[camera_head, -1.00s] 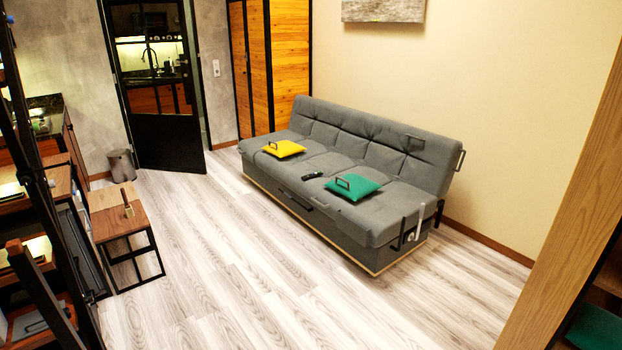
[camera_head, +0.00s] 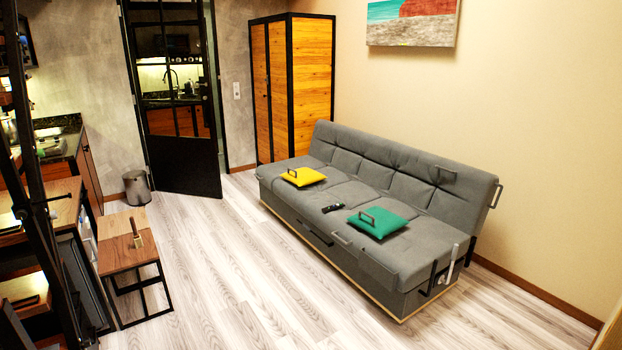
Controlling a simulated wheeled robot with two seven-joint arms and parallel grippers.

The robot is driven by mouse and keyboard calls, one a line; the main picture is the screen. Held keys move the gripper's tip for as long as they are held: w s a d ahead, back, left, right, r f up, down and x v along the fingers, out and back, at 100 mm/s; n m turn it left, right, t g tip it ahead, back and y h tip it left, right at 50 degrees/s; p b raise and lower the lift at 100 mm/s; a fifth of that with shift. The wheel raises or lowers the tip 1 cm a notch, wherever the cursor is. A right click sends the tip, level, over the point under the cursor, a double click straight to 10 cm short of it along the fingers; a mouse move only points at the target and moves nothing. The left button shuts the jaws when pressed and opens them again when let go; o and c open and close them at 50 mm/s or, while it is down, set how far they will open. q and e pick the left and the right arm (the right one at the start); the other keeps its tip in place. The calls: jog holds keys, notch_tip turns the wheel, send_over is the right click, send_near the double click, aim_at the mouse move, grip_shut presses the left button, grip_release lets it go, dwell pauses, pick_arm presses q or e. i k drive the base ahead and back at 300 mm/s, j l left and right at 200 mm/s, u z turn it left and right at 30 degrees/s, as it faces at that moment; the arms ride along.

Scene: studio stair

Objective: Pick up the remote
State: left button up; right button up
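The remote (camera_head: 333,208) is a small dark bar lying on the seat of the grey sofa (camera_head: 290,213). It lies between a yellow cushion (camera_head: 303,177) and a green cushion (camera_head: 378,225), nearer the green one. Neither of my grippers shows in the head view, and the remote is some way off across the floor.
Wood-look floor (camera_head: 240,290) is open in front of the sofa. A small side table (camera_head: 128,245) and black-framed shelving stand at the left. A bin (camera_head: 136,188) stands by the dark glazed door (camera_head: 180,130). A wooden wardrobe (camera_head: 290,85) stands behind the sofa.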

aim_at(325, 210)
jog(key=i+u, duration=0.15)
jog(key=i, duration=2)
jog(key=i+j+z, duration=0.2)
jog(key=i+z, duration=0.25)
jog(key=i, duration=0.35)
jog(key=i+j+z, duration=0.45)
jog(key=i, duration=0.3)
jog(key=i+j+z, duration=0.45)
jog(key=i+j, duration=0.2)
